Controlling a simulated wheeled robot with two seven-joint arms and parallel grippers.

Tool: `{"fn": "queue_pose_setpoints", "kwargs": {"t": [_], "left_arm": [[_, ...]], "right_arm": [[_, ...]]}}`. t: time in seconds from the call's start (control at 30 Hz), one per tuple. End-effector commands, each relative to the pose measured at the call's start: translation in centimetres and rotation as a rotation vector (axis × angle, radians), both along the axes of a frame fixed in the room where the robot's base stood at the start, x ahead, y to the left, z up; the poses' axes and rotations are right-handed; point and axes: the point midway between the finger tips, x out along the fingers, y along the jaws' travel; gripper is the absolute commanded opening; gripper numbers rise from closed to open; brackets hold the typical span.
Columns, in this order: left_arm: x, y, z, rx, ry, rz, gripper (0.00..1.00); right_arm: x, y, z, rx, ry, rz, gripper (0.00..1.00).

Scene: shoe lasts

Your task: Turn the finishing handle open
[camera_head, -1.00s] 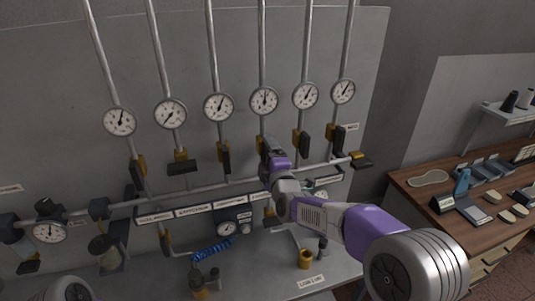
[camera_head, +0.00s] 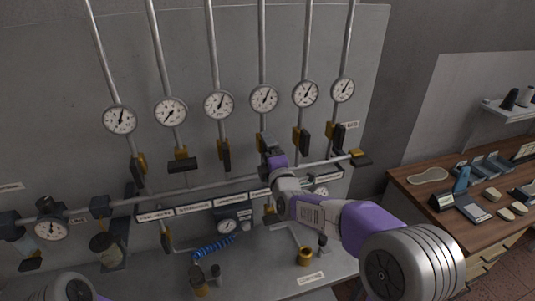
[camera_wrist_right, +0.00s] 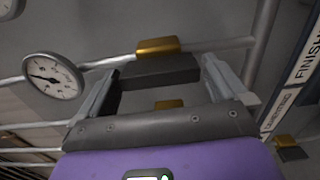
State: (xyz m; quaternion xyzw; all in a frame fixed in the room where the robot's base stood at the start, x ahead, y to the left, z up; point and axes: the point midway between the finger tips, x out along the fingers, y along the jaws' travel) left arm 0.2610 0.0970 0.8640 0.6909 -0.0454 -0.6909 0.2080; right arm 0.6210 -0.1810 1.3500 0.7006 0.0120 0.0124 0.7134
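A dark valve handle (camera_wrist_right: 155,72) with a brass body (camera_wrist_right: 157,46) sits on a grey pipe in the right wrist view and lies roughly along that pipe. My right gripper (camera_wrist_right: 162,70) has its fingers wide apart, one near each end of this handle. I cannot tell whether they touch it. In the head view my right gripper (camera_head: 265,143) is at the fourth valve from the left and hides most of its handle. A "FINISH..." label (camera_wrist_right: 306,50) shows at the right of the wrist view. My left gripper is out of view.
Other valve handles stand close on both sides, such as a crosswise one (camera_head: 182,166) and an upright one (camera_head: 302,142). Gauges (camera_head: 264,98) line the pipes above. A horizontal pipe (camera_head: 215,186) and label strip (camera_head: 195,210) run below. A workbench (camera_head: 410,190) is at right.

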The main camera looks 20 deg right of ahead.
Motion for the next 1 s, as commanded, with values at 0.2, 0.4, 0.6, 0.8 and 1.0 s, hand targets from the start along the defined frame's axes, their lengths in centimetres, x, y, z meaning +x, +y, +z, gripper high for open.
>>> {"fn": "queue_pose_setpoints", "kwargs": {"t": [0.2,0.4,0.6,0.8,1.0], "left_arm": [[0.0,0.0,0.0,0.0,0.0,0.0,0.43],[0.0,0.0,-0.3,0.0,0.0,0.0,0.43],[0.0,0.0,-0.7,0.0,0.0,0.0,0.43],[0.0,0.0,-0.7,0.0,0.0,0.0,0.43],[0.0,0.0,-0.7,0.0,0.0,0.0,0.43]], "right_arm": [[0.0,0.0,0.0,0.002,0.0,0.0,1.0],[-1.8,-0.1,0.0,0.004,0.0,0.001,1.0],[-5.0,-0.2,0.0,0.005,0.0,0.001,1.0],[-7.1,-0.2,0.1,0.002,-0.001,0.0,1.0],[-7.6,-0.2,0.0,0.001,0.0,0.0,1.0]]}}
